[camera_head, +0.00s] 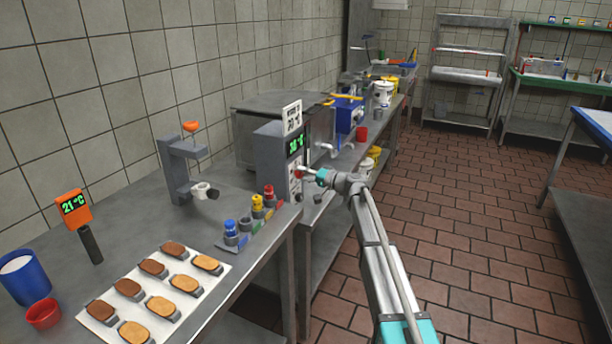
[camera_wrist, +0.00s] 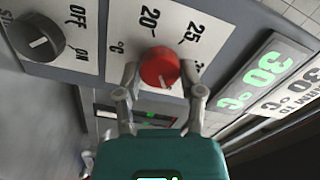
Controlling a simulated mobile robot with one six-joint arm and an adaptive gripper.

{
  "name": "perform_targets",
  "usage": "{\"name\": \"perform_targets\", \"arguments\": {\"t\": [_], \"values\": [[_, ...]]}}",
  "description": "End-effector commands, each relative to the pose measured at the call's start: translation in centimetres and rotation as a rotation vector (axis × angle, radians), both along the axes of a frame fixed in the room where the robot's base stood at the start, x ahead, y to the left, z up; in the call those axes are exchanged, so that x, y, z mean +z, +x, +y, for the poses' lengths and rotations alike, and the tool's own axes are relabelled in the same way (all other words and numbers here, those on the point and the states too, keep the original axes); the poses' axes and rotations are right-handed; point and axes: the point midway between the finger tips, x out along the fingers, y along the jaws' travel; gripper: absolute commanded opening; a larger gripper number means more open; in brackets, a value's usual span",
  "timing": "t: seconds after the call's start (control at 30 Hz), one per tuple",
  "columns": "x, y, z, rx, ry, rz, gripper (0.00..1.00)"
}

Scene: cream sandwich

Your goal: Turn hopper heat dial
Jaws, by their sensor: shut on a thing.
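The red heat dial (camera_wrist: 158,68) is on a white panel with the marks 20, 25 and °C in the wrist view. Its white pointer line shows at the edge nearest my gripper. My gripper (camera_wrist: 162,82) is shut on the dial, with one finger on each side of it. The grey hopper cabinet (camera_head: 268,150) stands at the table's edge in the head view, and my gripper (camera_head: 302,173) reaches its front from the right. The green display (camera_wrist: 263,75) reads 30 °C and also shows in the head view (camera_head: 296,144).
A black OFF/ON knob (camera_wrist: 37,40) is beside the dial. A rack of coloured bottles (camera_head: 250,220) and a white tray (camera_head: 112,322) of biscuits are on the table (camera_head: 130,232). An orange thermometer (camera_head: 74,206) reads 21 °C. The tiled floor at right is clear.

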Motion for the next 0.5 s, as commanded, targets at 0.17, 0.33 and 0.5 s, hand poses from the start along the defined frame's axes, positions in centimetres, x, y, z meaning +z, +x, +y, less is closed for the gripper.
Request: {"name": "perform_targets", "arguments": {"t": [0.17, 0.33, 0.5], "values": [[0.00, -0.23, 0.40, 0.009, 0.012, 0.032, 0.03], [0.00, -0.23, 0.38, 0.010, 0.013, 0.037, 0.03], [-0.02, -0.25, 0.37, 0.010, 0.013, 0.036, 0.03]]}}
